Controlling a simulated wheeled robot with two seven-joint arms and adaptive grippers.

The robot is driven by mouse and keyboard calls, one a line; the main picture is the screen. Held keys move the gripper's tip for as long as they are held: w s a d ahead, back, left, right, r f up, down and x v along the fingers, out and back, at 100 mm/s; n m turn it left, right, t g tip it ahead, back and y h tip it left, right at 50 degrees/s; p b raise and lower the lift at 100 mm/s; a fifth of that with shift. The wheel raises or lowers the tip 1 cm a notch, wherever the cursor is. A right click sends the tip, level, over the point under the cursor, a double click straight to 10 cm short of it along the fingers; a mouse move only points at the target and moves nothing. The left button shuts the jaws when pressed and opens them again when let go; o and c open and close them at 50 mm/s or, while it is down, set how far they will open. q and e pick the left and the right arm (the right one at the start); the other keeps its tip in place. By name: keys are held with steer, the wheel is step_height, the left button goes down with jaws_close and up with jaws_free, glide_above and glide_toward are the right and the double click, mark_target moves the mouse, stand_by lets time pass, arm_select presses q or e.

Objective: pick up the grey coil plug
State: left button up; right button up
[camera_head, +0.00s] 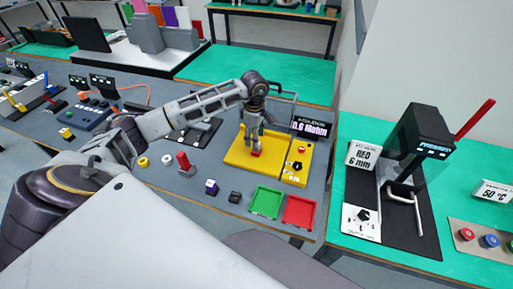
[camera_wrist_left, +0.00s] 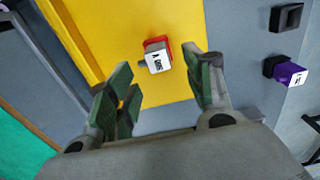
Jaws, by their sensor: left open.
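My left gripper (camera_head: 254,143) is open above the yellow board, pointing down. In the left wrist view the same gripper (camera_wrist_left: 164,92) has its fingers spread with nothing between them touching. A dark grey or black block (camera_head: 234,197) lies on the grey table and also shows in the left wrist view (camera_wrist_left: 286,17). My right gripper is not in view.
A purple block (camera_head: 211,187) lies beside the dark one. The yellow board (camera_head: 240,163) bears a dial unit. Green (camera_head: 266,214) and red (camera_head: 313,211) trays sit in front. A display sign (camera_head: 312,129) stands behind the board.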

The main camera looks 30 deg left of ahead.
arm_select(q)
steer(key=shift+d+f, duration=0.1)
steer(key=shift+f, duration=0.2)
steer(key=f, duration=0.1)
steer(key=f+p, duration=0.1)
steer(key=shift+w+d+f, duration=0.1)
steer(key=shift+d+f, duration=0.15)
steer(key=shift+f, duration=0.9)
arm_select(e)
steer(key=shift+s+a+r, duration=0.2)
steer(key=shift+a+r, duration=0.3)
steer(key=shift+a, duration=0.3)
arm_select(q)
steer(key=c, duration=0.6)
jaws_close()
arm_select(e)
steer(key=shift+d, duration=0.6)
